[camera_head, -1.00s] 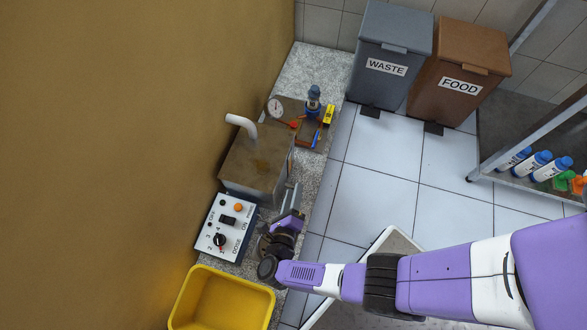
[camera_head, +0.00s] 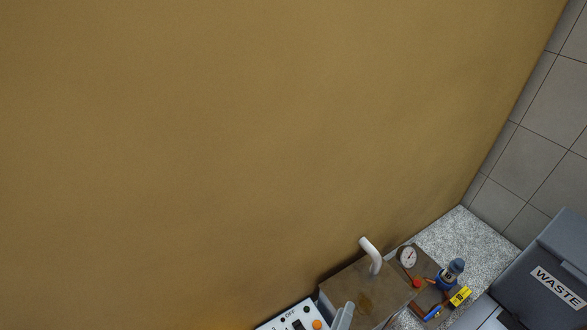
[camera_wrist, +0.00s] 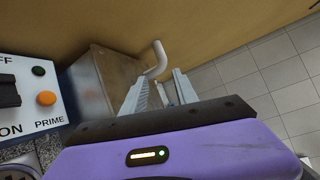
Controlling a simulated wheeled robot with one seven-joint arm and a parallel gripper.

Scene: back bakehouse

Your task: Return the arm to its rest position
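My gripper (camera_wrist: 160,78) shows in the wrist view with its two grey fingers apart. I see nothing held between them; a white bent pipe (camera_wrist: 156,58) and the wall show beyond the tips. The fingers point toward a brown-stained metal box (camera_wrist: 105,80). In the head view only a grey piece, likely a finger of mine, shows at the bottom edge, in front of the box (camera_head: 352,290). The rest of my arm is out of the head view.
A control panel (camera_wrist: 30,98) with an orange PRIME button is close at left in the wrist view. A gauge (camera_head: 407,257), a blue-capped fitting (camera_head: 452,272) and a yellow item (camera_head: 461,296) stand beyond the box. A grey WASTE bin (camera_head: 545,262) is at right; an ochre wall (camera_head: 250,130) is behind.

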